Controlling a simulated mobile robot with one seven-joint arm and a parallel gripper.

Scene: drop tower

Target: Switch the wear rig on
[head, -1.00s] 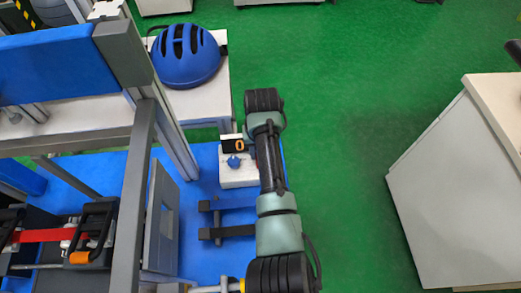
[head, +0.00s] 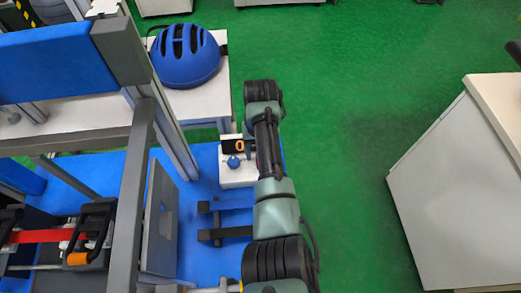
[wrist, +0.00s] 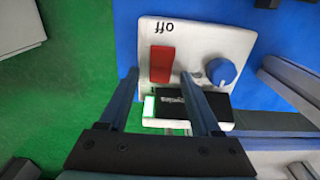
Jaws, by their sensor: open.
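The wear rig's white control box (wrist: 215,37) fills the middle of the wrist view. It carries a red switch (wrist: 162,64), a blue knob (wrist: 221,72) and a dark display (wrist: 180,105). An upside-down "off" label is beside the switch. In the head view the control box (head: 236,174) stands left of my arm, and its display (head: 233,146) reads 0 in orange. My gripper (wrist: 160,74) is open and empty, its fingertips on either side of the red switch in the picture. I cannot tell whether they touch the box. In the head view my gripper is hidden.
A blue helmet (head: 186,56) sits on a white table (head: 205,103) behind the box. The rig's grey frame (head: 133,190) stands to the left, with a red strap (head: 42,236) inside. A white cabinet (head: 440,200) is at right. Green floor between is clear.

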